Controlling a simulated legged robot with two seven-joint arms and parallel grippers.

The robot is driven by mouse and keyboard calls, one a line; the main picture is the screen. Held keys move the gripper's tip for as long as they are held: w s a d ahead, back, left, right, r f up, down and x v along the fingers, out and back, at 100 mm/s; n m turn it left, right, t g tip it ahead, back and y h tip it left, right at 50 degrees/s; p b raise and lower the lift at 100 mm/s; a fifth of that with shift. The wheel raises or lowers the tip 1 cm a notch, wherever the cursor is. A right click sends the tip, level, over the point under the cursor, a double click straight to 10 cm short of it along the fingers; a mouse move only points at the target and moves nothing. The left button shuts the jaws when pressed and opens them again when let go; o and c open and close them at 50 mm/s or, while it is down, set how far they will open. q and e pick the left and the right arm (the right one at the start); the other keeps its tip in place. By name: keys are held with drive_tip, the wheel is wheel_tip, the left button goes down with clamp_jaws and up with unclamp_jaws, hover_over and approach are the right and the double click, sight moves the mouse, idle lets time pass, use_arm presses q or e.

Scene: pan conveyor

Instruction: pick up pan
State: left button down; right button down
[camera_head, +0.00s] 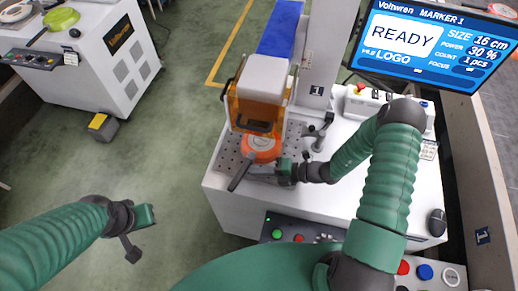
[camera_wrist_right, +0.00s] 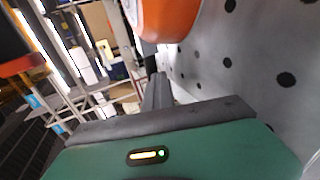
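The pan (camera_head: 262,148) is round and orange with a dark handle (camera_head: 239,176) pointing to the lower left. It lies on a perforated metal plate, partly below the orange guard of the marking machine. My right gripper (camera_head: 257,171) is low over the plate, close to the right side of the handle. Contact with the handle is unclear. In the right wrist view, grey finger parts (camera_wrist_right: 157,92) stand near the middle, below the orange pan (camera_wrist_right: 166,20); the grip itself is not clear. My left gripper (camera_head: 137,234) is away over the floor at the left, with nothing visible in it.
The orange-guarded marking machine (camera_head: 258,95) stands over the pan. The perforated plate (camera_head: 227,158) lies on a white bench. A clamp-like fixture (camera_head: 318,138) stands right of the pan. A button panel (camera_head: 300,231) is in front. Another cabinet (camera_head: 115,60) stands far left across open floor.

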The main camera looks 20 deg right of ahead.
drive_tip(key=c, duration=1.7)
unclamp_jaws()
drive_tip(key=shift+d, duration=0.35)
